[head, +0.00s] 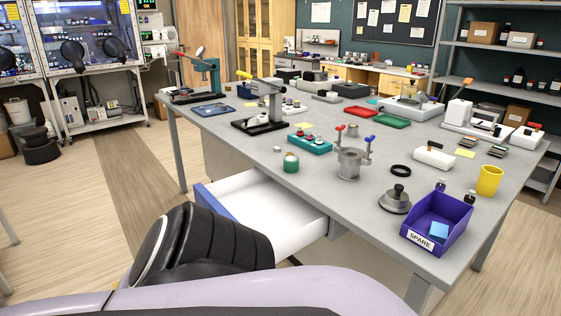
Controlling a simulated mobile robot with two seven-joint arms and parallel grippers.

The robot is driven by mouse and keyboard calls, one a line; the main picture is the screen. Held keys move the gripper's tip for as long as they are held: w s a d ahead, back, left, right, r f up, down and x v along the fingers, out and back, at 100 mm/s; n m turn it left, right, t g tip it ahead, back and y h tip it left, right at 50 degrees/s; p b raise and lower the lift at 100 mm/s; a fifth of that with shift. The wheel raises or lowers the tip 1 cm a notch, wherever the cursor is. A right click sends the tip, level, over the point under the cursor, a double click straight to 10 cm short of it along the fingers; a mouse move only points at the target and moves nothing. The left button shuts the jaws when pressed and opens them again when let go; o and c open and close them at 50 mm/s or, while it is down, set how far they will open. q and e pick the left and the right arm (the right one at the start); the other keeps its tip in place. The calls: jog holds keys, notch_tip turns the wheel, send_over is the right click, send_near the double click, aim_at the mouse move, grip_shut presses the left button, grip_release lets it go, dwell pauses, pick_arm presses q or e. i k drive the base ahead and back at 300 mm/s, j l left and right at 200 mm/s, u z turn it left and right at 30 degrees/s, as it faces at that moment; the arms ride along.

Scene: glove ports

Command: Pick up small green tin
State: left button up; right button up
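Nothing touches the tin. Neither of my grippers is in view.
An open white drawer (265,205) juts out below the table edge under the tin. A purple SPARE bin (438,222), a grey lidded weight (395,199) and a yellow cup (489,180) stand at right.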

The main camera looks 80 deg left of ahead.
aim_at(291, 162)
jog(key=k+j, duration=0.2)
jog(key=j, duration=0.2)
jog(key=k+j, duration=0.2)
jog(key=j, duration=0.2)
jog(key=k+j, duration=0.2)
jog(key=j, duration=0.25)
jog(key=k+j, duration=0.25)
jog(key=j, duration=0.15)
jog(key=k+j, duration=0.2)
jog(key=j, duration=0.2)
jog(key=k+j, duration=0.2)
jog(key=j, duration=0.2)
jog(key=k+j, duration=0.2)
jog(key=j, duration=0.2)
